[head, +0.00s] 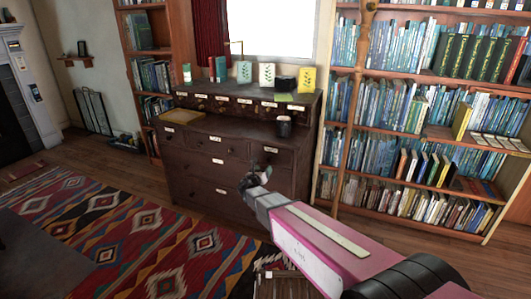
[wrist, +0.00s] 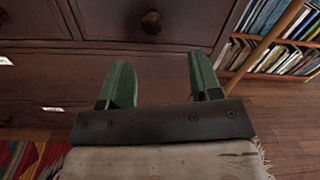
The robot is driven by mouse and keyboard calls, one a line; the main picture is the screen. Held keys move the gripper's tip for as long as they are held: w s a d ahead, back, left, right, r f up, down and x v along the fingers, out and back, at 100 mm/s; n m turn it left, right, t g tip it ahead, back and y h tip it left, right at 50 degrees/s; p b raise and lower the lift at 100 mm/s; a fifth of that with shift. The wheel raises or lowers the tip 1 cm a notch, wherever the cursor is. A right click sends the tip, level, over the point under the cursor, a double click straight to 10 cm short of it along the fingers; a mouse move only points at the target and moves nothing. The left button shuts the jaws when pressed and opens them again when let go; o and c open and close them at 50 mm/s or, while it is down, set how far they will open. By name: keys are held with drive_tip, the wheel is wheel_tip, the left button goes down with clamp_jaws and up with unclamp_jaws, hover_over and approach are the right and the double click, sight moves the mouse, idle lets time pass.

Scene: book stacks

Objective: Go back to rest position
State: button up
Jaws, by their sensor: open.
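My gripper (wrist: 162,84) is open and empty in the wrist view, its two green fingers set wide apart in front of the dark wooden drawer fronts. In the head view my gripper (head: 254,182) is small at the end of my pink arm, which reaches from the lower right toward the dresser (head: 222,199). The fingertips are hard to make out there. It is in front of the dresser's right-hand drawers, and I cannot tell how far from them.
Several books and a black box (head: 285,84) stand on the dresser's top, with a dark cup (head: 284,126) lower down. A tall bookcase (head: 331,157) with a ladder (head: 352,130) is to the right. A patterned rug (head: 160,240) covers the floor at the left.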

drive_tip(key=s+d+f+m+g+h, duration=0.1)
drive_tip(key=s+d+m+g, duration=0.3)
drive_tip(key=d+m, duration=0.25)
drive_tip(key=s+d+f+m+g, duration=0.1)
drive_tip(key=s+d+m+g, duration=0.25)
drive_tip(key=d+m, duration=0.35)
drive_tip(key=s+d+f+m+g+h, duration=0.1)
drive_tip(key=s+d+f+m+g, duration=0.15)
drive_tip(key=s+d+m, duration=0.4)
drive_tip(key=s+d+m+g+y, duration=0.2)
drive_tip(key=s+m+g+y, duration=0.1)
drive_tip(key=s+m, duration=0.4)
drive_tip(key=s+d+m+g+y, duration=0.2)
drive_tip(key=s+m+g+y, duration=0.1)
drive_tip(key=s+m+y, duration=0.2)
drive_tip(key=shift+s+d+m+g, duration=0.35)
drive_tip(key=shift+s+m, duration=0.7)
drive_tip(key=shift+m, duration=0.35)
drive_tip(key=shift+r, duration=0.1)
